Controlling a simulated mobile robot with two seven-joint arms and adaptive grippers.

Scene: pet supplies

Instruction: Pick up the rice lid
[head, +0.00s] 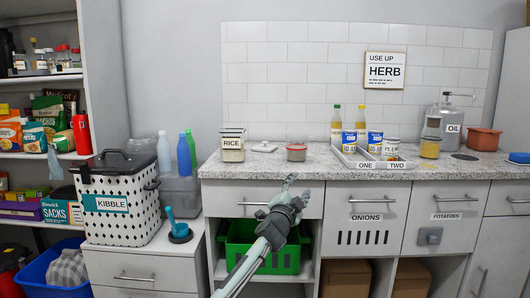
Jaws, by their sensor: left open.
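A clear box labelled RICE (232,150) stands upright at the left end of the speckled counter. A dark-edged top piece (232,132) shows at its upper rim; I cannot tell for sure whether this is its lid. A small flat pale piece (264,147) lies on the counter just right of the box, and it could be a lid too. My left gripper (290,180) is open and empty, in front of the counter's edge, right of and below the rice box. It touches neither of them. My right gripper is out of view.
A small reddish tub (296,152) stands right of the flat piece. A divided tray (345,160) with cans and bottles is further right. Bare counter (270,168) lies along the front edge. A green crate (240,254) sits below; the kibble bin (115,205) is left.

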